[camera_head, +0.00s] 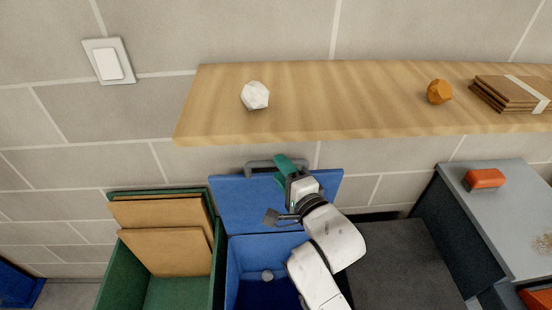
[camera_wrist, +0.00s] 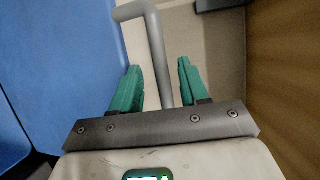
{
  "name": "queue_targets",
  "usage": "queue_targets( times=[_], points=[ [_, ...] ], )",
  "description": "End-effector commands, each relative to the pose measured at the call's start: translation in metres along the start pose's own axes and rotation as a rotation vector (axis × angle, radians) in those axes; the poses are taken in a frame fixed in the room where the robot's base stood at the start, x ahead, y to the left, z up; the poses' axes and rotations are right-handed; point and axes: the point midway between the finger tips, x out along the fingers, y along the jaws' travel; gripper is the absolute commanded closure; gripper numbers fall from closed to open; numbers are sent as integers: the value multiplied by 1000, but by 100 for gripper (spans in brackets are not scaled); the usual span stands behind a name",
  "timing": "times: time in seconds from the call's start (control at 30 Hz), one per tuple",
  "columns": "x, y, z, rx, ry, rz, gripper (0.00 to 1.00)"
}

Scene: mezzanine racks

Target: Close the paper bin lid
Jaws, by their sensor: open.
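The blue bin (camera_head: 233,273) stands open below the shelf, with a small pale object (camera_head: 267,276) inside. Its blue lid (camera_head: 240,205) is raised against the wall side, and it fills the left of the wrist view (camera_wrist: 60,60). A grey bar handle (camera_head: 262,167) runs along the lid's upper edge. In the wrist view my open green fingers (camera_wrist: 160,70) stand on either side of the handle bar (camera_wrist: 158,50), with gaps visible. No label shows on the bin.
A wooden shelf (camera_head: 330,95) overhangs just above the lid, holding a white crumpled ball (camera_head: 255,95), an orange lump (camera_head: 439,92) and flattened cardboard (camera_head: 510,93). A green bin (camera_head: 115,270) with cardboard stands left. A dark closed bin (camera_head: 395,265) and grey worktop (camera_head: 505,200) stand right.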

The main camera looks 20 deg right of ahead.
Motion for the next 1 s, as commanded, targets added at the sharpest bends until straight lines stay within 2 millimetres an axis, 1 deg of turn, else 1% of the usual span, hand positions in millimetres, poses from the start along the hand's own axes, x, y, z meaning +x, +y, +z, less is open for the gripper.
queue_targets(
  times=[0.03,0.1,0.23,0.4,0.63,1.0],
  points=[
    [9,-2,0,0,0,0,56],
    [19,-2,1,0,0,0,56],
    [31,-1,0,0,0,1,56],
    [37,0,0,-1,0,1,56],
    [37,0,0,-1,0,1,56],
    [37,0,0,-1,0,1,91]
  ],
)
